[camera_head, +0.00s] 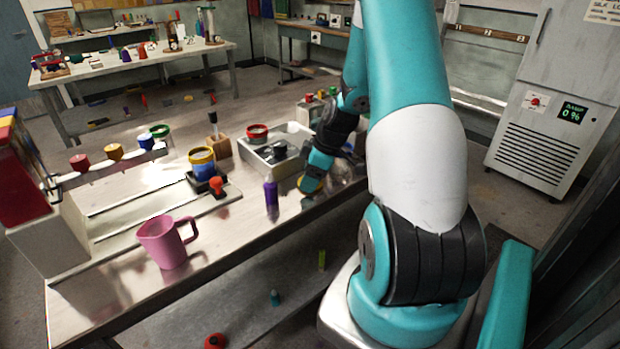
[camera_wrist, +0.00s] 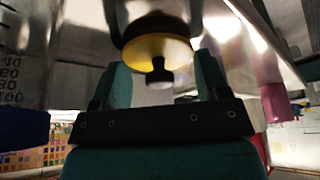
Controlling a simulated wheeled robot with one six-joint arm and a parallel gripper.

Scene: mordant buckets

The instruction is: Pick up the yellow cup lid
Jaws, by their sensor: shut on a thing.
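The yellow cup lid (camera_wrist: 160,48) is a round yellow disc with a black knob, seen in the wrist view between the teal fingers of my gripper (camera_wrist: 163,75). My gripper is shut on it. In the head view my gripper (camera_head: 309,182) is low at the front edge of the metal table, right of a purple bottle. A bit of yellow shows at its tip. The fingers' exact contact with the lid and any gap under it are hard to make out.
On the table (camera_head: 225,222) stand a pink jug (camera_head: 166,245), the purple bottle (camera_head: 270,190), a yellow and blue cup (camera_head: 203,160) and a grey tray (camera_head: 253,157). A cabinet (camera_head: 545,125) stands at the right. The table front between jug and bottle is clear.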

